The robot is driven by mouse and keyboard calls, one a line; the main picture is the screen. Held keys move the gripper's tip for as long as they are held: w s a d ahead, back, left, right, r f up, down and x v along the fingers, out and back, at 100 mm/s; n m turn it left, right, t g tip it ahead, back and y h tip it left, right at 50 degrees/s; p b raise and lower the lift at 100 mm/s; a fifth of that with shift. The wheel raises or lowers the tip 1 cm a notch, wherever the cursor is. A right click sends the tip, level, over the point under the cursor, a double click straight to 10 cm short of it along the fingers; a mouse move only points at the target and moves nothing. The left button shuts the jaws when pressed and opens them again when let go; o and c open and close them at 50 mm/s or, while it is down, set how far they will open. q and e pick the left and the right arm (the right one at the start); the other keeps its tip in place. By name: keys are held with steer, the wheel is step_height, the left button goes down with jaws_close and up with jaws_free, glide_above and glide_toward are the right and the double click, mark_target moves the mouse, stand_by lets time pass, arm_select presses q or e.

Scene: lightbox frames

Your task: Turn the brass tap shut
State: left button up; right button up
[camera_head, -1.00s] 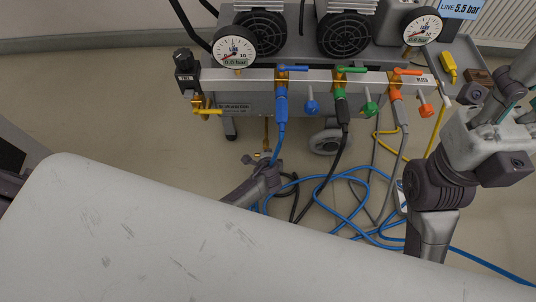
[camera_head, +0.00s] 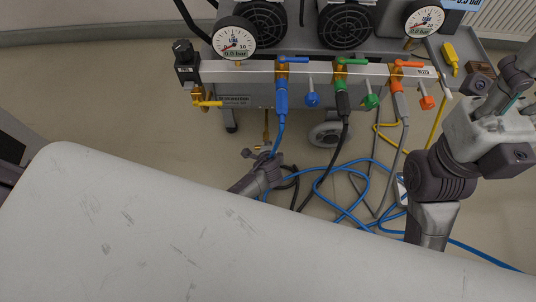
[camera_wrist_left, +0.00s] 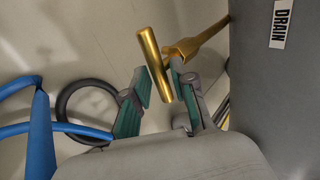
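The brass tap has a T-shaped handle (camera_wrist_left: 155,65) in the left wrist view, with a brass stem (camera_wrist_left: 197,42) running up to the right beside a grey panel. A label on that panel reads DRAIN (camera_wrist_left: 283,22). My left gripper (camera_wrist_left: 161,78) has its two green-padded fingers apart, with the handle between them. The handle lies close to the right finger; contact is unclear. In the head view, small brass parts (camera_head: 266,135) show low below the manifold, by my left gripper (camera_head: 262,160). My right gripper (camera_head: 515,85) is partly visible at the upper right; its finger opening is unclear.
A manifold rail (camera_head: 310,72) carries blue, green and orange valves. Two gauges (camera_head: 234,42) (camera_head: 425,20) stand above it. Another brass fitting (camera_head: 207,100) sits at its left end. Blue hoses (camera_head: 350,205) loop on the floor, and a caster wheel (camera_head: 326,134) stands nearby.

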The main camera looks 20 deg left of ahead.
arm_select(q)
steer(key=v, duration=1)
steer(key=shift+s+r, duration=0.2)
steer(key=shift+s, duration=0.05)
